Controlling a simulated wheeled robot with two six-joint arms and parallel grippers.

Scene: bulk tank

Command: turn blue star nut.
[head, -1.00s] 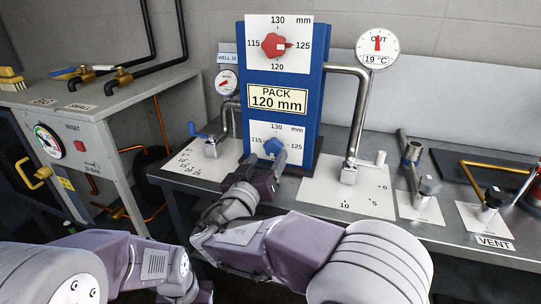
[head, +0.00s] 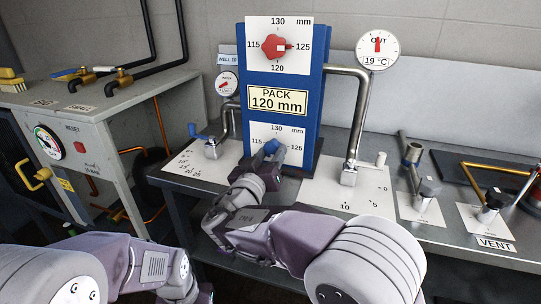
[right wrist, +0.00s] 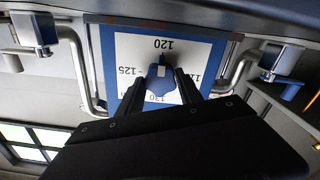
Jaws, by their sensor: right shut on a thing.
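The blue star nut (head: 271,146) sits on the lower white dial plate (head: 290,131) of the blue pack. My right gripper (head: 270,158) reaches up to it from below and covers part of it. In the right wrist view, which is upside down, the blue star nut (right wrist: 158,84) stands between the two dark fingers of the right gripper (right wrist: 161,88), shut on it. A small white mark on the nut lies on the side of the 120 label. My left arm shows at the lower left of the head view, but its gripper does not.
A red star knob (head: 273,46) is on the upper dial. Bent steel pipes flank the blue pack, with a blue-handled crank (head: 196,131) at left and a crank (head: 379,160) at right. A grey cabinet (head: 110,113) stands at left.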

